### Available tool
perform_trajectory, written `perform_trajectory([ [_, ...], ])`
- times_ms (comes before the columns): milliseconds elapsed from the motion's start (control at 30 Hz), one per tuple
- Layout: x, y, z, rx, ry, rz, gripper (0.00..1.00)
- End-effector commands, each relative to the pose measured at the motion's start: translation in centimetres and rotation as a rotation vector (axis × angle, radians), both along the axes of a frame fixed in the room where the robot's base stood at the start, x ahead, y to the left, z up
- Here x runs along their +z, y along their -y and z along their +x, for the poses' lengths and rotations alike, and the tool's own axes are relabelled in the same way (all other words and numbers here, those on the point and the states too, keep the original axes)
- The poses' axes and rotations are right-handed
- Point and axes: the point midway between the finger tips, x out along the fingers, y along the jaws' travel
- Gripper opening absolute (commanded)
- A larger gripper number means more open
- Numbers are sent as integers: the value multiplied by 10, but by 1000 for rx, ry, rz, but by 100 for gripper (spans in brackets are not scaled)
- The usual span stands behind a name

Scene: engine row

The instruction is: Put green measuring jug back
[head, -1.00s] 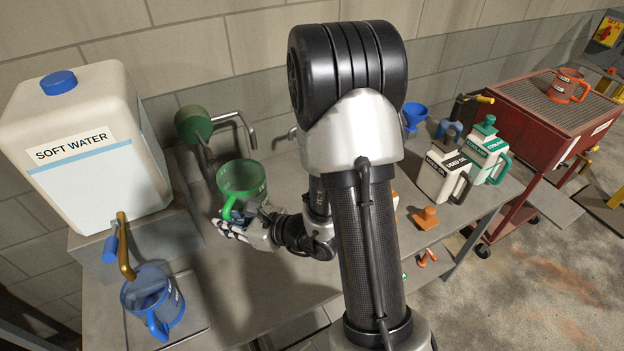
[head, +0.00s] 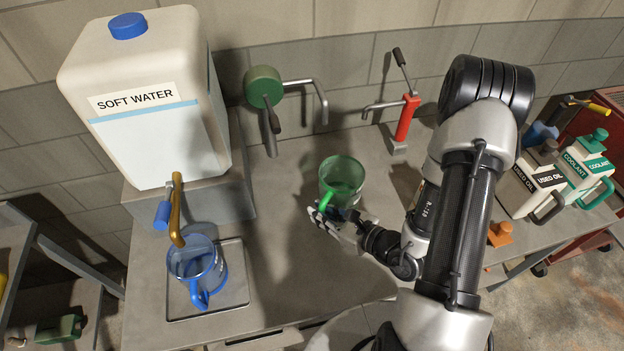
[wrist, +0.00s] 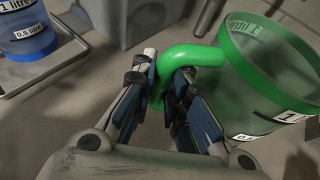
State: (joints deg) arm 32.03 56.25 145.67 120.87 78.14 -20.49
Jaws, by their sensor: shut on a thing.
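The green measuring jug (head: 342,181) is a see-through green cup with a handle on its left side. It is upright over the grey bench, near the middle of the head view. My gripper (head: 334,217) is shut on its handle. In the wrist view the two fingers (wrist: 168,95) close around the green handle (wrist: 192,56), and the jug's body (wrist: 262,85) is at the right with white volume labels. I cannot tell whether its base touches the bench.
A blue measuring jug (head: 199,268) stands on a tray (head: 236,277) under the soft water tank's (head: 150,95) brass tap (head: 176,215). A green tap (head: 264,87) and a red tap (head: 407,118) stand behind. Used oil (head: 530,182) and coolant (head: 583,172) jugs are at the right.

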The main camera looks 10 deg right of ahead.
Motion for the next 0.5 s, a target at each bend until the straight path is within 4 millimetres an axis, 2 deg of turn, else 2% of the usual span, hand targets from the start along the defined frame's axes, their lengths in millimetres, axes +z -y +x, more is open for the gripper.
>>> perform_trajectory([
  [33,-8,0,7,4,7,-5,0],
  [233,-8,0,27,1,7,-5,0],
  [500,-1,-1,100,4,4,-2,0],
])
